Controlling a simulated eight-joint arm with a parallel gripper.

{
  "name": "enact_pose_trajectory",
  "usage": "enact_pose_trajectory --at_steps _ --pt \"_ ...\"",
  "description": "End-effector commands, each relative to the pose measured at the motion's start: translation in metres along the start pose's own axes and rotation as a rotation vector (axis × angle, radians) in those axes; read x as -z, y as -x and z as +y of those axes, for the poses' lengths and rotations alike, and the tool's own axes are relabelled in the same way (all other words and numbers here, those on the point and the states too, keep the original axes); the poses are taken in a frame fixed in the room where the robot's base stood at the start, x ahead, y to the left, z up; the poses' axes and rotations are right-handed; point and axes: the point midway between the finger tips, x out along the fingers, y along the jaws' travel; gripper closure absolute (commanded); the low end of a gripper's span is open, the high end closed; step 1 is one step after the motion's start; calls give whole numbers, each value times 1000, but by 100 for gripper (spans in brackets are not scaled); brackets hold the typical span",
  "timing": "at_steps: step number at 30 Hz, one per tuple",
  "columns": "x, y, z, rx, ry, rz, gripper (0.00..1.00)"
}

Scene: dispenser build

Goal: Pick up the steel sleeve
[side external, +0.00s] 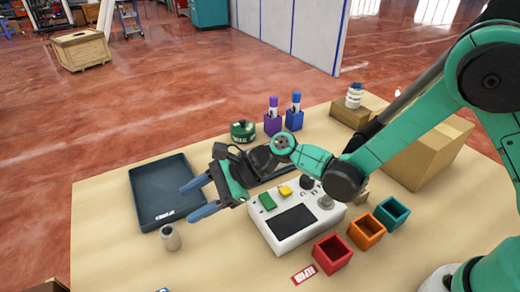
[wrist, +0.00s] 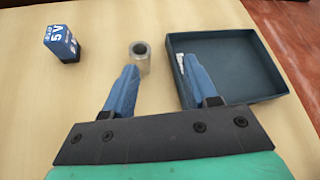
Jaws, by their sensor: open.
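The steel sleeve (side external: 170,238) is a small grey hollow cylinder standing upright on the table, just in front of the dark tray. In the wrist view the sleeve (wrist: 140,56) stands beyond my fingertips, between the two fingers but nearer the left one, with its open top showing. My gripper (side external: 192,199) is open and empty, its blue fingers spread above the table near the tray's right side. The gripper also shows in the wrist view (wrist: 160,75). The sleeve is apart from both fingers.
The dark blue tray (side external: 137,184) lies beside the sleeve. A blue block marked 5V (wrist: 62,43) stands left in the wrist view. A white control box (side external: 262,235), red bin (side external: 332,254), orange bin (side external: 367,230) and teal bin (side external: 392,213) are to the right. Table around the sleeve is clear.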

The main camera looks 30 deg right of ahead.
Motion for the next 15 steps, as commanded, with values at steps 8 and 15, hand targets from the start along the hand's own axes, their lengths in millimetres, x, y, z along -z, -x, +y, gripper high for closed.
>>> enact_pose_trajectory --at_steps 8,15 --pt "5 -31 23 -66 -251 -112 48" --pt "2 -59 26 -72 -263 -117 48"
